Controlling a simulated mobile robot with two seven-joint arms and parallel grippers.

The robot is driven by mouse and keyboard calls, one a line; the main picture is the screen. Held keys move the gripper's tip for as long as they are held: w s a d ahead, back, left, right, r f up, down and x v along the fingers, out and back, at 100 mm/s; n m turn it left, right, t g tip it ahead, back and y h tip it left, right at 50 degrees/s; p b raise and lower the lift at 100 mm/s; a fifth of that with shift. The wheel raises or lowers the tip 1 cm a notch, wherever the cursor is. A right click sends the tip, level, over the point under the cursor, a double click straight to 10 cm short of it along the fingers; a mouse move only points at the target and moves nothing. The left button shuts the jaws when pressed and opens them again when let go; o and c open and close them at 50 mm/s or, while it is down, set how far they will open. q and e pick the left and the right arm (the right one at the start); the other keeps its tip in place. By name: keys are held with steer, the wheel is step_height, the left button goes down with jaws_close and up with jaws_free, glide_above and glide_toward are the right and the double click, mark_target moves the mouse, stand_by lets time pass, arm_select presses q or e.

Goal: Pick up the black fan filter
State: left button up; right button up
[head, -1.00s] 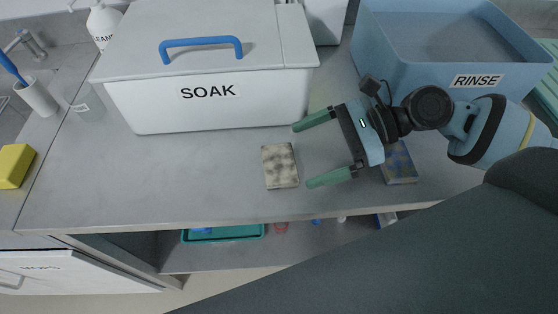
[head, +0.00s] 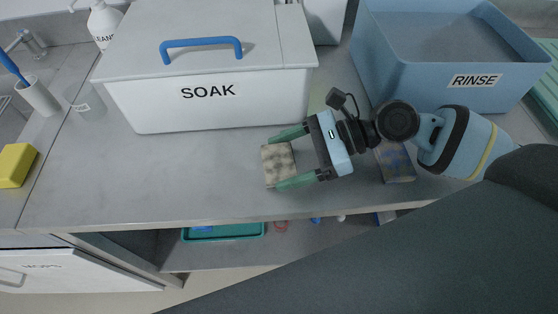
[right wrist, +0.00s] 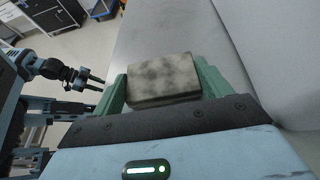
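A flat rectangular filter pad, pale and mottled with dark grey-black blotches (head: 279,164), lies on the grey counter in front of the SOAK bin. It also shows in the right wrist view (right wrist: 163,78). My right gripper (head: 292,158) is low over the counter with its green fingers on opposite sides of this pad; in the right wrist view the fingers (right wrist: 162,88) stand close beside its edges, and firm contact cannot be made out. My left gripper (right wrist: 97,83) shows at the left of the right wrist view, away from the pad, its fingers apart and empty.
A blue-blotched pad (head: 397,165) lies under my right wrist. The lidded white SOAK bin (head: 150,108) stands behind, the blue RINSE tub (head: 420,82) at back right. A yellow sponge (head: 15,165) lies far left. The counter left of the pad is clear.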

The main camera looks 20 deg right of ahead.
mark_target(288, 163)
steer(key=c, duration=0.4)
steer(key=shift+r, duration=0.1)
steer(key=shift+r, duration=0.45)
steer(key=r, duration=0.2)
steer(key=p, duration=0.1)
steer(key=shift+s+r, duration=0.25)
steer(key=shift+r, duration=0.15)
arm_select(q)
step_height(288, 163, up, 6)
steer(key=w+t+p, duration=0.1)
steer(key=w+p, duration=0.1)
steer(key=p, duration=0.3)
steer(key=shift+w+a+r, duration=0.15)
steer(key=shift+w+r, duration=0.1)
steer(key=shift+w, duration=0.1)
arm_select(e)
steer(key=s+a+r, duration=0.1)
steer(key=s+a, duration=0.2)
steer(key=s, duration=1.2)
